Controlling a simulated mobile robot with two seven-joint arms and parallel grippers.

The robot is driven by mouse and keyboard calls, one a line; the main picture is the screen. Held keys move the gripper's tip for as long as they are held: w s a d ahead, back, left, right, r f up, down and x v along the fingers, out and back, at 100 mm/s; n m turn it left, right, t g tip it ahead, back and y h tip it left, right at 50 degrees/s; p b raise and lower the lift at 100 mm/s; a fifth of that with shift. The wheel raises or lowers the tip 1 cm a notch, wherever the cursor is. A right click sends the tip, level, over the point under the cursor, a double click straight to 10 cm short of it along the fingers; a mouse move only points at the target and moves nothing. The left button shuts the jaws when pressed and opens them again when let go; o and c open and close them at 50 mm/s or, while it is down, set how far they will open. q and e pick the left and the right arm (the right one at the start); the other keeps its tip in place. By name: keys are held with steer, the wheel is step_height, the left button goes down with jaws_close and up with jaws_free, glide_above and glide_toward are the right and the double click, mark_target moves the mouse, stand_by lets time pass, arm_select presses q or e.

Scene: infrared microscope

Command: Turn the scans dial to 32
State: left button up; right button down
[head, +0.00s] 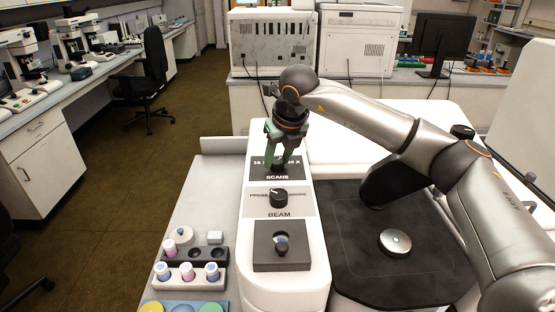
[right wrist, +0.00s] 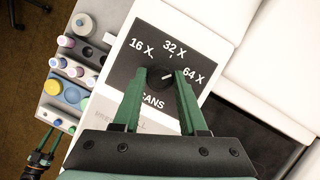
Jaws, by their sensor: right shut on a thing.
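The scans dial (right wrist: 160,79) is a small black knob on a dark plate (right wrist: 125,75) marked 16 X, 32 X and 64 X. Its white pointer line slants up and right, roughly to the 64 X side rather than at the 32 X tick. My right gripper (head: 276,163) comes down on the dial from above. In the right wrist view its green fingers (right wrist: 160,76) are shut on the dial, one on each side. In the head view the fingers hide most of the dial. My left gripper (right wrist: 46,140) shows small at the lower left of the right wrist view; its fingers are unclear.
A rack of vials (head: 187,272) stands on the side table at left. A black stage with a silver disc (head: 395,242) lies right, under my right arm.

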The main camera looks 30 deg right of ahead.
steer(key=n+y, duration=0.1)
steer(key=n, duration=0.2)
steer(key=shift+d+r+n, duration=0.1)
steer(key=shift+n, duration=0.2)
steer(key=shift+w+d+n+g+y+p, duration=0.15)
steer(key=shift+n+y+p, duration=0.35)
steer(key=shift+n, duration=0.5)
steer(key=shift+s+a+n+g+y+p, duration=0.15)
steer(key=shift+n+y+p, duration=0.35)
steer(key=shift+n, duration=0.5)
steer(key=shift+w+d, duration=0.1)
steer(key=shift+c, duration=2.2)
jaws_free()
steer(key=v, duration=1.2)
steer(key=shift+r+b, duration=0.2)
steer(key=shift+b, duration=0.15)
